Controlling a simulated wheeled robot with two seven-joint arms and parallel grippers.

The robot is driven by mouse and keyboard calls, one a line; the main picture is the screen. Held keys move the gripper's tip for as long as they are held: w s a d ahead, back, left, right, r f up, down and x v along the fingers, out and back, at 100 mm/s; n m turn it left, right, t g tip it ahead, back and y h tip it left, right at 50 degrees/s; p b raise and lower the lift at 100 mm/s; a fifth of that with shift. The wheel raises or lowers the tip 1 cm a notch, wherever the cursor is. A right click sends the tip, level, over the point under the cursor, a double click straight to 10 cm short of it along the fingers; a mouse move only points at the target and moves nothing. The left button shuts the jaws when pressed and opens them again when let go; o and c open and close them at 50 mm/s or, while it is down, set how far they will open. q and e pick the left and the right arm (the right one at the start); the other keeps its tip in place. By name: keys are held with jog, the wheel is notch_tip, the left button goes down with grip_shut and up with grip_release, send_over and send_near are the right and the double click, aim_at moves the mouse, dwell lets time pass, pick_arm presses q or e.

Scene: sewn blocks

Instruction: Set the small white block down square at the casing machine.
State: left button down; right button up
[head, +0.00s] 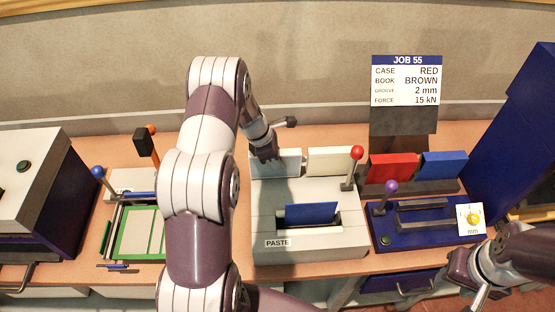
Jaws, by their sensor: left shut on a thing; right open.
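The small white block (290,161) stands at the back left of the pale machine marked PASTE (345,241). My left gripper (265,156) reaches down to it and is shut on its upper edge; the fingers hide part of the block, and I cannot tell whether its base touches the machine. A cream block (330,161) stands just to its right. My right gripper (482,292) is open at the bottom right, partly cut off by the frame. No machine bears a readable casing label.
A blue piece (311,213) sits in the PASTE machine's slot. Red-knobbed (356,153) and purple-knobbed (390,188) levers stand up nearby. Red (391,167) and blue (444,165) blocks stand behind a dark blue machine (412,236). A JOB 55 sign (406,81) rises behind.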

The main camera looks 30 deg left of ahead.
pick_arm(q)
jog(key=c, duration=0.7)
grip_release()
jog(key=shift+f, duration=0.15)
jog(key=b+v, duration=0.3)
jog(key=v, duration=0.8)
jog(key=shift+s+a+r, duration=0.1)
jog(key=shift+s+r, duration=0.05)
jog(key=shift+r, duration=0.2)
jog(key=shift+a+r, duration=0.15)
jog(key=shift+r, duration=0.3)
